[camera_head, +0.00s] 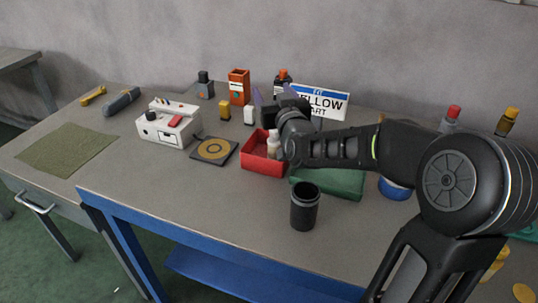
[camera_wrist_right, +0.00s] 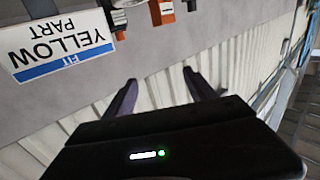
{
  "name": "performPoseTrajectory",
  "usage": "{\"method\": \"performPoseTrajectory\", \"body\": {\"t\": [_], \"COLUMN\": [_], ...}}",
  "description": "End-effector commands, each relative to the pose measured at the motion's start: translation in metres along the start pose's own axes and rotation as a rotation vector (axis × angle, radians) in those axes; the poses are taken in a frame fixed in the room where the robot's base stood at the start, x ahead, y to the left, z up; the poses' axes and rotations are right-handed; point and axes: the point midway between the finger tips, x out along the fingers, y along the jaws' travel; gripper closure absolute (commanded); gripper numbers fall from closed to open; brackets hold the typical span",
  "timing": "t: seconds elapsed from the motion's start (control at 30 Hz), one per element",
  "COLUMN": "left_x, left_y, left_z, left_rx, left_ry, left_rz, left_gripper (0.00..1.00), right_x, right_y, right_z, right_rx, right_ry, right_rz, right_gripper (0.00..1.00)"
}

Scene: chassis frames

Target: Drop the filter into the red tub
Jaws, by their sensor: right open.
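The red tub (camera_head: 257,162) sits near the middle of the table in the head view. A white bottle-shaped object (camera_head: 273,143) stands inside it, partly hidden by my right arm; I cannot tell if this is the filter. My right gripper (camera_head: 270,96) is above and behind the tub, pointing toward the wall. Its two purple fingers also show in the right wrist view (camera_wrist_right: 160,82), spread apart with nothing between them. My left gripper is not in view.
A black cup (camera_head: 304,208) stands in front of the tub, with a green tray (camera_head: 335,184) to the right. A black square pad (camera_head: 214,150) and white box (camera_head: 165,125) lie left. An orange holder (camera_head: 239,87) and a "YELLOW PART" sign (camera_head: 325,101) stand behind.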

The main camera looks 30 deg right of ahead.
Motion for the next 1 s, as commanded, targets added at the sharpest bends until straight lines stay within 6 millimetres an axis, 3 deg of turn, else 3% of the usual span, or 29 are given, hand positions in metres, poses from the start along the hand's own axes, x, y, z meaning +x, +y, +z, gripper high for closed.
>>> {"method": "performPoseTrajectory", "body": {"t": [0.1, 0.3, 1.0], "left_x": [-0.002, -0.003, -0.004], "left_y": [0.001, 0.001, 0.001], "left_z": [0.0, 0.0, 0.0], "left_rx": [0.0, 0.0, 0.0], "left_ry": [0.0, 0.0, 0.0], "left_rz": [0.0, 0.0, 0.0], "left_gripper": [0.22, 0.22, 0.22], "right_x": [0.0, 0.0, 0.0], "right_y": [0.0, 0.0, 0.0], "right_z": [-0.027, -0.053, -0.057], "right_rx": [0.001, 0.001, 0.001], "right_ry": [0.005, 0.002, 0.0], "right_rz": [0.001, 0.0, 0.0], "right_gripper": [0.35, 0.35, 0.35]}}
